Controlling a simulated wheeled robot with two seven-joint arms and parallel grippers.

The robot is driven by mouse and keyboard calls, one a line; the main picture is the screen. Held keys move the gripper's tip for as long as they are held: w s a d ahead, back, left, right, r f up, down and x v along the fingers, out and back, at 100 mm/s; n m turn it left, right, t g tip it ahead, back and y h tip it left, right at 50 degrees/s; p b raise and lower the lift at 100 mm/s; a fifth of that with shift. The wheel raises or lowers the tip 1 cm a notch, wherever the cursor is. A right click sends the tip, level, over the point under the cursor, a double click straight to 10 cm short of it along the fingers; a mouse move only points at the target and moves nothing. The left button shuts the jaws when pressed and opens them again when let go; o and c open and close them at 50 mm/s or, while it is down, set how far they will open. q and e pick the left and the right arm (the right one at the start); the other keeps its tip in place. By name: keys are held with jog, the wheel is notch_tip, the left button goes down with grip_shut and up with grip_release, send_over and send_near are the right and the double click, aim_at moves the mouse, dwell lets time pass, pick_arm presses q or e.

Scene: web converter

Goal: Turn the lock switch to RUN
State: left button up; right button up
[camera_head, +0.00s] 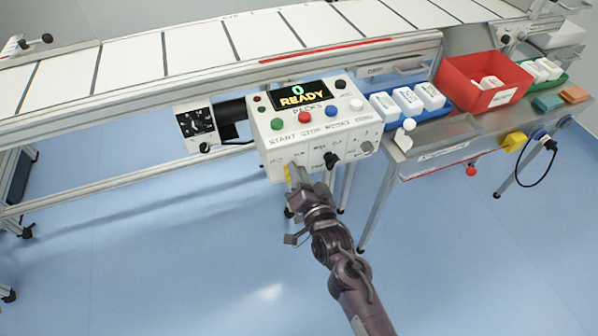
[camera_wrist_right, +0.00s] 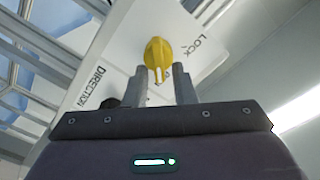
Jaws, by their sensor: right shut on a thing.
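The lock switch is a yellow knob (camera_wrist_right: 157,50) on the white face of the control box, close to the printed word LOCK in the right wrist view. In the head view only a bit of its yellow (camera_head: 288,170) shows at the lower left of the box (camera_head: 262,137). My right gripper (camera_wrist_right: 160,74) is shut on this knob, one grey finger on each side. In the head view the right gripper (camera_head: 294,174) reaches up to the box from below. The RUN mark is not readable. The display (camera_head: 302,94) reads 0 READY. My left gripper is not in view.
A black knob (camera_head: 331,160) sits right of the lock switch, with a grey one (camera_head: 366,148) further right. Coloured push buttons line the box above. A side table with a red bin (camera_head: 462,90) stands to the right. The conveyor (camera_head: 200,45) runs behind.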

dwell(0.3)
jog(key=o, duration=0.9)
jog(key=v, duration=0.8)
